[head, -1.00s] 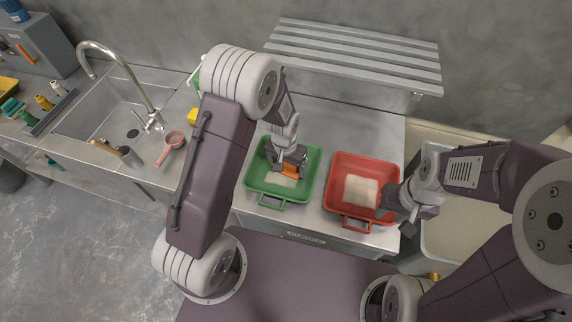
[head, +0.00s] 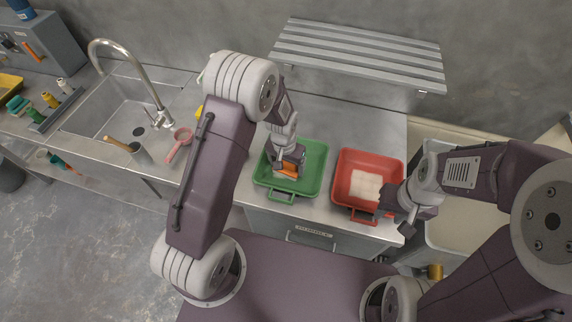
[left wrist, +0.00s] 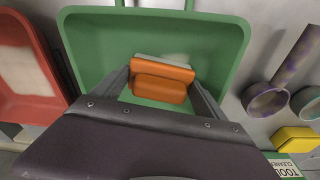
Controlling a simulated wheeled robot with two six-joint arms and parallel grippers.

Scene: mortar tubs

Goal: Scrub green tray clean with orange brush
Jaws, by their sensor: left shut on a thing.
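The green tray (head: 318,158) stands on the steel counter, left of the red tray. It also fills much of the left wrist view (left wrist: 88,45). My left gripper (head: 287,160) is over the green tray, shut on the orange brush (head: 287,172). In the left wrist view the orange brush (left wrist: 160,88) sits between the fingers, low over the tray floor. I cannot tell whether it touches. A little pale residue seems to show beside it; the rest is hidden. My right gripper (head: 393,200) is at the right front of the red tray, its fingers unclear.
The red tray (head: 343,170) holds a pale patch (head: 366,185). A slatted shelf (head: 358,55) hangs behind. A pale tub (head: 470,228) is at right.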

